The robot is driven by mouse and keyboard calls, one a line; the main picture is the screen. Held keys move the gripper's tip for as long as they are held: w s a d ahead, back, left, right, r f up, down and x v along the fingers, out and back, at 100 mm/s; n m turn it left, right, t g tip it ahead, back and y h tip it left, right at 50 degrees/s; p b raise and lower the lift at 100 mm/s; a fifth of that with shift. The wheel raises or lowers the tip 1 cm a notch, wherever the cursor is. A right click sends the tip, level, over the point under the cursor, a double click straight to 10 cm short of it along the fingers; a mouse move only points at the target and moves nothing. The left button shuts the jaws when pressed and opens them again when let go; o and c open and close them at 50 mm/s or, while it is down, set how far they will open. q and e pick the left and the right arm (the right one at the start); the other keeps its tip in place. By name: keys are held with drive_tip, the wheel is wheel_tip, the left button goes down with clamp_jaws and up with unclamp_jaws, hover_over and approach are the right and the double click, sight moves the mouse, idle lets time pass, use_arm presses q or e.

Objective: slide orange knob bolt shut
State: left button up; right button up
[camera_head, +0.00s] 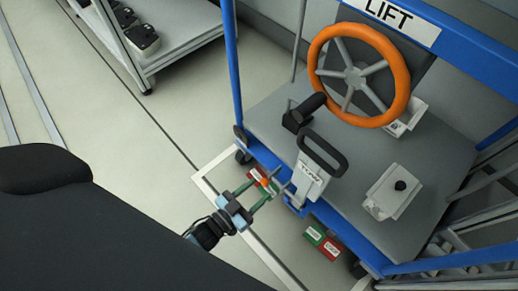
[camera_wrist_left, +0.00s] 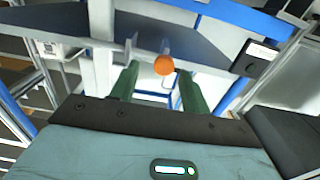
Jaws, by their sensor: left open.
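The small orange knob (camera_head: 264,183) of the bolt is by the front blue edge of the cart. In the left wrist view the orange knob (camera_wrist_left: 163,65) shows between my two green fingers, nearer the right one. My left gripper (camera_head: 272,184) is open, with one finger on each side of the knob; it also shows in the left wrist view (camera_wrist_left: 158,72). I cannot tell whether either finger touches the knob. The bolt's rod and catch are too small to make out clearly. My right gripper is not in view.
The grey cart deck (camera_head: 268,115) carries a large orange handwheel (camera_head: 401,70) under a LIFT sign (camera_head: 389,11), a TOW handle (camera_head: 311,184) and a white box (camera_head: 386,195) with a black knob. Red and green blocks (camera_head: 322,242) sit below the edge. Floor to the left is clear.

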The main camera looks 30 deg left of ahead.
use_arm(q)
drive_tip(key=p+v, duration=0.1)
drive_tip(key=v, duration=0.5)
drive_tip(key=shift+s, duration=0.1)
idle(0.3)
